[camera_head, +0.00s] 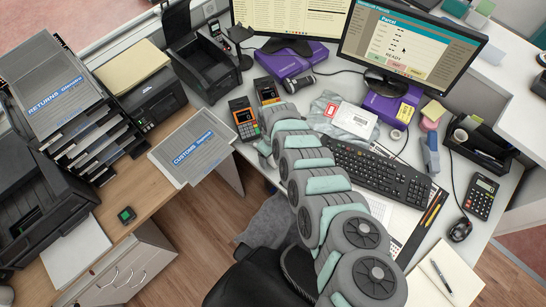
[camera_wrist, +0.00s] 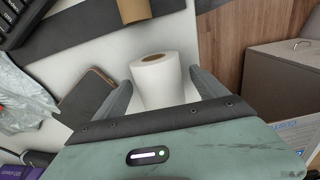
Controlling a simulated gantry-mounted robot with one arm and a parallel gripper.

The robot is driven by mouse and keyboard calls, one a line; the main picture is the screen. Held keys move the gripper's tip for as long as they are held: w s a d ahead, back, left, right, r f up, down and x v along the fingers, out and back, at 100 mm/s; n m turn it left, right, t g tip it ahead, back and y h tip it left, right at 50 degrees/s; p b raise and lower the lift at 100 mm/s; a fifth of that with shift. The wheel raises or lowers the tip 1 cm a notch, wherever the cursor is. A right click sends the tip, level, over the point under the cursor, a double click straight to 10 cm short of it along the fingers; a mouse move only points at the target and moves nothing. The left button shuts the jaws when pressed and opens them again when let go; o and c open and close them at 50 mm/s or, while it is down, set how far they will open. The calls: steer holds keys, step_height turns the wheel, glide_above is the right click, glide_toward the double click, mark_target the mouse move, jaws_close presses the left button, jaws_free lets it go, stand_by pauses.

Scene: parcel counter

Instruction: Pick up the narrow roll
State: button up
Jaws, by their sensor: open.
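A white paper roll (camera_wrist: 157,84) with a brown core stands upright in the wrist view, on a pale surface. My gripper (camera_wrist: 160,82) is open, with one grey finger on each side of the roll. The fingers look apart from it, though the gripper body hides the lower part of the roll. A brown roll-like piece (camera_wrist: 133,9) is partly visible beyond it at the top edge. In the head view, my arm hides the white roll and my gripper; I cannot tell by width which roll is meant.
In the wrist view, a dark flat item (camera_wrist: 88,95) lies left of the roll near a plastic bag (camera_wrist: 22,95). A grey box (camera_wrist: 285,75) is at right. In the head view, a keyboard (camera_head: 375,172) and card terminal (camera_head: 243,117) are close to my arm.

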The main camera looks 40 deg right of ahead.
steer(key=shift+f, duration=0.3)
steer(key=shift+c, duration=0.2)
steer(key=c, duration=1.6)
steer(key=shift+o, duration=0.2)
steer(key=shift+r, duration=0.2)
